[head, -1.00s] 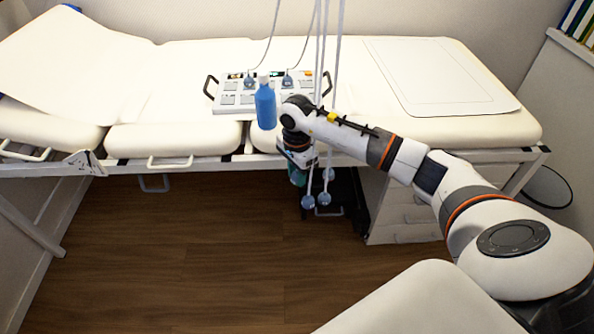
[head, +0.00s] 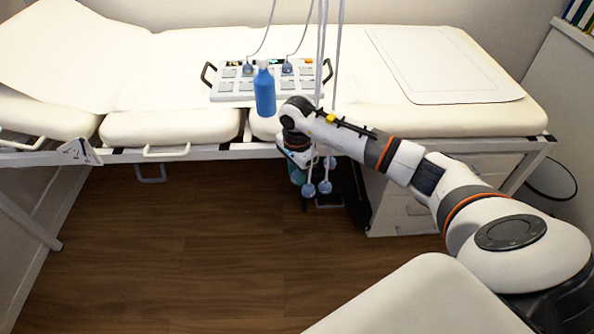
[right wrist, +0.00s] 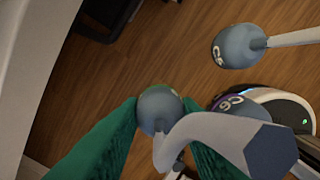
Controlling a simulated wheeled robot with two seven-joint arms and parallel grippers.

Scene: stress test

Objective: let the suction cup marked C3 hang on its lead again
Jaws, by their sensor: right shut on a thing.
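My right gripper (head: 297,174) is below the front edge of the couch in the head view. In the right wrist view its green fingers (right wrist: 158,125) are shut on a round blue-grey suction cup (right wrist: 158,108). A small green mark shows on this cup, but I cannot read it. A pale lead passes in front of it. Two other suction cups show beside it: an upper one (right wrist: 238,47), whose mark looks like C5 or C6, and a lower one (right wrist: 232,104) marked C6, partly covered. In the head view, cups (head: 308,189) hang on leads near the gripper. My left gripper is out of view.
A blue bottle (head: 265,92) stands near the couch (head: 350,118) edge, in front of a panel (head: 230,87) with two cups on it. Several leads (head: 336,55) hang down past the couch. White drawers (head: 405,205) stand to the right. The floor (head: 180,250) at left is clear.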

